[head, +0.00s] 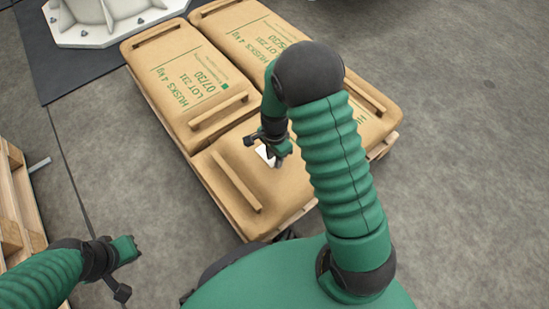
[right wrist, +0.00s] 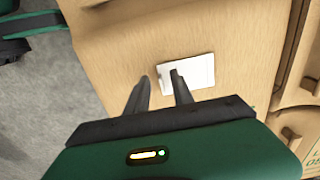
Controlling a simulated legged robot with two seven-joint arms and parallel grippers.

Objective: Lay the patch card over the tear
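The white patch card (head: 265,154) lies on the top of the near sack (head: 222,165); it also shows in the right wrist view (right wrist: 200,72). No tear shows; whether the card covers one I cannot tell. My right gripper (head: 268,150) is just above the card. In the right wrist view its two dark fingers (right wrist: 158,85) are apart, one overlapping the card's left part and one just left of it. Nothing shows gripped between them; whether a finger touches the card is unclear. My left gripper (head: 128,268) is low at the left, away from the sacks, its fingers hard to make out.
Two more labelled sacks (head: 190,80) (head: 250,40) lie behind the near one on a wooden pallet (head: 224,212). Raised strips stand on the sack tops. Another pallet (head: 15,205) is at the left edge. A pale machine base (head: 105,25) stands at the back left. The floor at right is clear.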

